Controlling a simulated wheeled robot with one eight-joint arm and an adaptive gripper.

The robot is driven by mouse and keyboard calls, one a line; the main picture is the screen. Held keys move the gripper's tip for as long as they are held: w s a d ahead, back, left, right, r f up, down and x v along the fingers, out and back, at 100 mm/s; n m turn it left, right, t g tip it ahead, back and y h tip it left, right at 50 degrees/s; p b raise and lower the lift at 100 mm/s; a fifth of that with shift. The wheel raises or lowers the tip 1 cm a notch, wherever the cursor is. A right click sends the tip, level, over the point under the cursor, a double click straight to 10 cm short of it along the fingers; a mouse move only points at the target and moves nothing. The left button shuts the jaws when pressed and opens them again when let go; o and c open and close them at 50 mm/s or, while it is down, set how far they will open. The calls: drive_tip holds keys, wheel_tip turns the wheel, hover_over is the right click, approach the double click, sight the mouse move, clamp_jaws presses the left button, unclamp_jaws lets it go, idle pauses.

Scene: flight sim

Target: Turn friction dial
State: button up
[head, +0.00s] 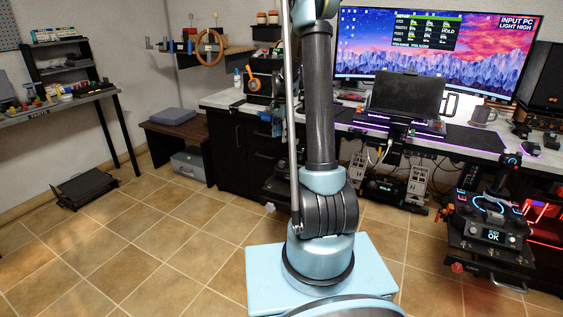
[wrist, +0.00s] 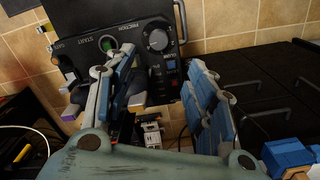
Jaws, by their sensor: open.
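In the wrist view, a black panel (wrist: 118,20) carries the friction dial (wrist: 157,39), a round dark knob with a paler face. The word FRICTION is printed to its left. My gripper (wrist: 165,62) is open, with its blue-grey fingers spread in front of the panel. The left finger reaches up towards the label and the right finger is to the right of and below the dial. Nothing is seen between the fingers. I cannot tell how far the fingertips are from the dial. In the head view my gripper is out of the picture, above the top edge.
A green round button (wrist: 107,43) marked START is left of the dial. Dark drawers with handles (wrist: 268,85) fill the right of the wrist view. In the head view, a desk holds a wide monitor (head: 470,60). Tiled floor (head: 130,235) is open at the left.

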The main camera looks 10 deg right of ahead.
sight(282, 162)
wheel_tip(282, 162, down, 14)
drive_tip(key=shift+r, duration=0.1)
idle(0.5)
drive_tip(key=c, duration=1.1)
